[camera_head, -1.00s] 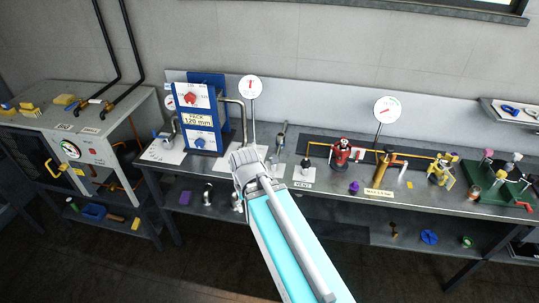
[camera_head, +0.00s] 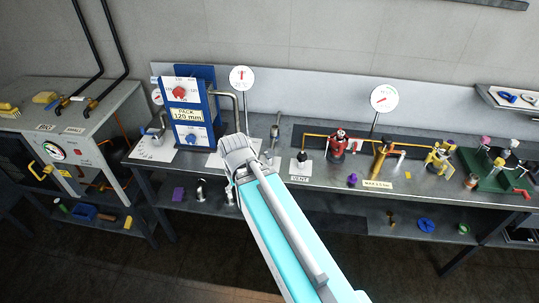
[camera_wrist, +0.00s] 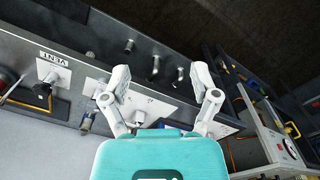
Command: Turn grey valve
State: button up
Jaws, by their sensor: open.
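My gripper (camera_head: 238,148) is over the front of the steel bench, right of the blue pack panel. In the wrist view my gripper (camera_wrist: 160,82) has its two fingers spread, with nothing held between them. My gripper and forearm hide part of the bench there.
The blue pack panel (camera_head: 190,113) and a round gauge (camera_head: 241,78) stand close behind my gripper. The black vent knob (camera_head: 302,157) and a red valve (camera_head: 337,143) stand farther right. A lower shelf (camera_head: 345,211) holds small loose parts.

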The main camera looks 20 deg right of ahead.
jog(key=shift+o, duration=0.2)
jog(key=w+d+f+n+h+b, duration=0.4)
jog(key=w+f+b, duration=0.1)
jog(key=f+b, duration=0.2)
jog(key=shift+d+f+n+b, duration=0.3)
jog(key=shift+d+f+b, duration=0.1)
jog(key=shift+b, duration=0.5)
jog(key=n+t+h+b, duration=0.5)
jog(key=n+h+b, duration=0.95)
jog(key=b, duration=1.15)
send_near(269, 154)
jog(key=a+n+y, duration=0.1)
jog(key=a+n, duration=0.1)
jog(key=a, duration=0.1)
jog(key=shift+w+f, duration=0.25)
jog(key=shift+f, duration=0.05)
jog(key=shift+d, duration=0.15)
jog(key=x, duration=1.3)
jog(key=shift+d, duration=0.35)
